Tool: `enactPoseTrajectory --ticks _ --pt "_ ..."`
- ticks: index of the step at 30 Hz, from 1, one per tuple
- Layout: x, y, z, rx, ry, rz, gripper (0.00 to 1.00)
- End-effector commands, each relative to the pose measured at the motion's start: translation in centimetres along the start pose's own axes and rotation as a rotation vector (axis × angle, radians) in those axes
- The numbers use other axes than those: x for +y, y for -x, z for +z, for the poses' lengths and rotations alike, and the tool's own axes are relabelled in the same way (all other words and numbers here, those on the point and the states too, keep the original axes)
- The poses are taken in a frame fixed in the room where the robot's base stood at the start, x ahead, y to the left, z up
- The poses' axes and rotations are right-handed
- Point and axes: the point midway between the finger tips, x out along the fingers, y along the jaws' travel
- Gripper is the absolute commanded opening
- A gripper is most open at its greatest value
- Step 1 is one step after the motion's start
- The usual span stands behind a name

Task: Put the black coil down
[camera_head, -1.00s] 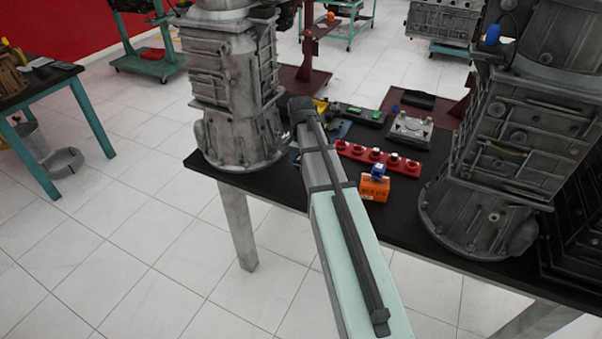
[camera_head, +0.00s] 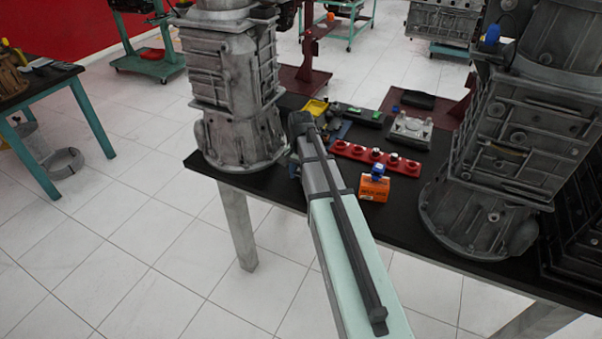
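My arm reaches from the bottom of the head view over the dark table (camera_head: 405,215). Its dark far end is between the left gearbox casing and the red strip. My gripper's fingers do not show; the arm hides them, so I cannot see what they hold. I cannot make out the black coil anywhere in the view. Small blue and grey pieces (camera_head: 294,165) show in part just left of the arm, on the table beside the casing.
Large metal casings stand on the table at left (camera_head: 235,90) and right (camera_head: 510,150). Near the arm are a yellow bin (camera_head: 315,107), a red strip with several round parts (camera_head: 350,151), an orange box (camera_head: 374,188) and a grey metal part (camera_head: 410,129).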

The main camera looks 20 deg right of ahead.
Motion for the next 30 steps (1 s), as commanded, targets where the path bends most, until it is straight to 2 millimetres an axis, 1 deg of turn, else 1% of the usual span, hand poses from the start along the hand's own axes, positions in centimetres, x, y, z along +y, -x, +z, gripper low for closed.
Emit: enactPoseTrajectory --ticks 1,5,13,16,20,30 --pt "0.0 0.0 0.0 0.0 0.0 0.0 0.56" --pt "0.0 0.0 0.0 0.0 0.0 0.0 0.68" --pt "0.0 0.1 0.0 0.0 0.0 0.0 0.68" --pt "0.0 0.6 0.0 0.001 0.0 -0.001 0.68" --pt "0.0 2.0 0.0 0.002 0.0 -0.001 0.68" --pt "-0.1 7.4 -0.1 0.002 0.0 -0.002 0.68"
